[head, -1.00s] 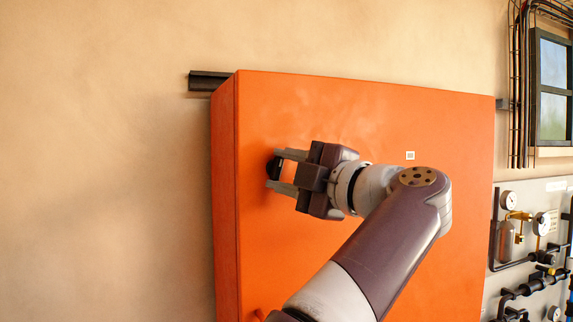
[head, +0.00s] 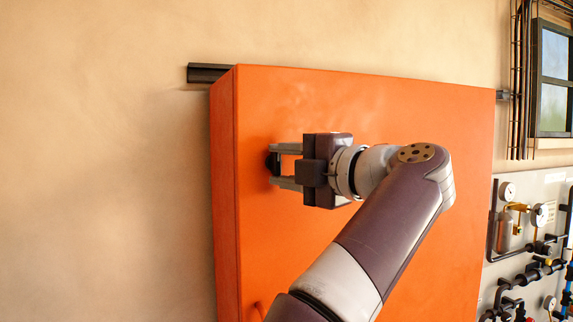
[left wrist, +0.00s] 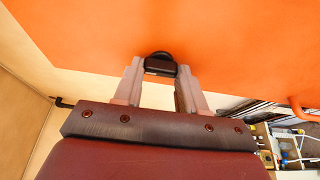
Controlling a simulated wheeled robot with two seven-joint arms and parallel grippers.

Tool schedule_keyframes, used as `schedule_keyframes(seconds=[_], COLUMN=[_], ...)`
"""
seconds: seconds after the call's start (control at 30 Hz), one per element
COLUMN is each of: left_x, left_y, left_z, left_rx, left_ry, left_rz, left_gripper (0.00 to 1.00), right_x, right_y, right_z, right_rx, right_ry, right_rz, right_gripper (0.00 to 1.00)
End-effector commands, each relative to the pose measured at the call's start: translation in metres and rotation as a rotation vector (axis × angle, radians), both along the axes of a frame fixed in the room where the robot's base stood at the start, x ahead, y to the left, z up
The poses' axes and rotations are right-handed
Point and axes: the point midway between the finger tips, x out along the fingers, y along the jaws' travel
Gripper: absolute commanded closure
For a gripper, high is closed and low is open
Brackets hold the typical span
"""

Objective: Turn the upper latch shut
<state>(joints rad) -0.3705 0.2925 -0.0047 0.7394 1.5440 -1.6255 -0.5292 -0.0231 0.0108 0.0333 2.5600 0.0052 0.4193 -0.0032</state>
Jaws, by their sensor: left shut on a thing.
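The orange cabinet (head: 400,110) hangs on the wall with its door flat and closed as far as I can see. The upper latch, a small black knob (head: 272,162), sits near the left edge of the door. My left gripper (head: 278,165) reaches it from the right, its two fingers one above the other on either side of it. In the left wrist view the dark latch (left wrist: 160,65) lies between the fingertips (left wrist: 160,73), which are shut on it. The fingers hide part of the latch. My right gripper is not in view.
An orange handle (head: 259,309) shows low on the door, partly behind my arm; an orange bar (left wrist: 298,108) is at right in the wrist view. A panel with gauges and pipes (head: 530,225) stands right of the cabinet. The left wall is bare.

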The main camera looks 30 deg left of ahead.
Motion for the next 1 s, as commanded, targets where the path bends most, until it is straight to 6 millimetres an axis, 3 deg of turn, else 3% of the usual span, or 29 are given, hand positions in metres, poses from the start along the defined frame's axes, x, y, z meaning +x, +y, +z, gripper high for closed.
schedule_keyframes(seconds=[0.07, 0.1, 0.17, 0.43, 0.57, 1.0], left_x=[0.0, 0.0, 0.0, 0.0, -0.002, -0.034], left_y=[0.0, 0.0, 0.0, 0.0, -0.01, -0.107], left_z=[-0.001, -0.001, -0.001, -0.001, -0.001, 0.002], left_rx=[-0.002, -0.002, -0.002, -0.001, -0.001, -0.001], left_ry=[0.001, 0.001, 0.001, 0.001, 0.001, 0.0], left_rz=[0.0, 0.0, 0.0, 0.0, -0.003, -0.003], left_gripper=[0.9, 0.5, 0.34, 0.34, 0.34, 0.34], right_x=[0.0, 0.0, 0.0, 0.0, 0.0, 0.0], right_y=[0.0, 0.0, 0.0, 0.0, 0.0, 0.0], right_z=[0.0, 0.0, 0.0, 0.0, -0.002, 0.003], right_rx=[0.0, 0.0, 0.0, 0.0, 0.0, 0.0], right_ry=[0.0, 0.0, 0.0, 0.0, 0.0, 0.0], right_rz=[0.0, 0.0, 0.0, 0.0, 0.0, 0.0], right_gripper=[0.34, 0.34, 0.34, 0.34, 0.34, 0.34])
